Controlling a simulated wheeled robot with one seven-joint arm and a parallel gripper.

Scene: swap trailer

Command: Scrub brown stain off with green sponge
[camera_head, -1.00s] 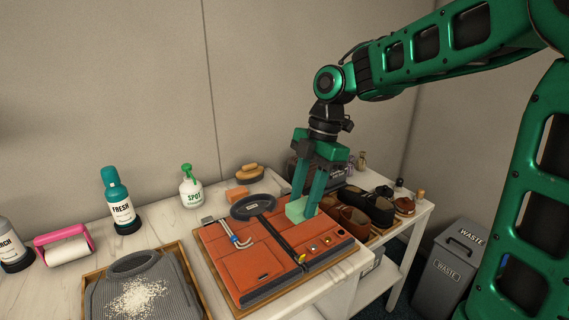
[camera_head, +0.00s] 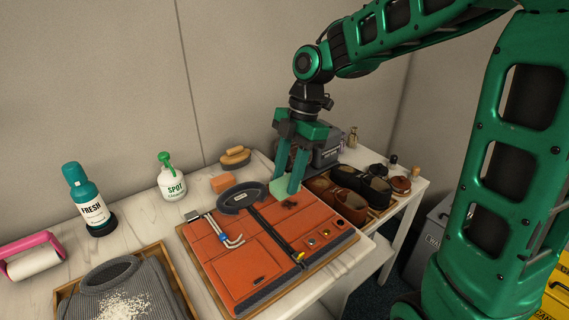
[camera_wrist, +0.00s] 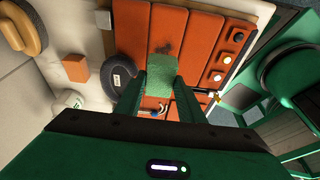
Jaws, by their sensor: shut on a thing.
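My gripper (camera_head: 286,186) is shut on the green sponge (camera_head: 279,188), a light green block between its two fingers. In the head view the sponge is at the far edge of the orange padded item (camera_head: 242,268), right of its dark collar-like piece (camera_head: 241,197). I cannot tell whether it touches the surface. A dark brown stain (camera_head: 289,204) shows on the orange surface just nearer than the sponge. In the wrist view the sponge (camera_wrist: 167,68) hangs between the fingertips, with the stain (camera_wrist: 164,47) just above it in the picture.
A spot bottle (camera_head: 172,182), an orange block (camera_head: 222,183) and a brush (camera_head: 235,156) stand behind. A tray with a grey sweater (camera_head: 120,285) lies left. Shoes (camera_head: 362,185) are on the right. Metal and blue parts (camera_head: 223,236) lie on the orange item.

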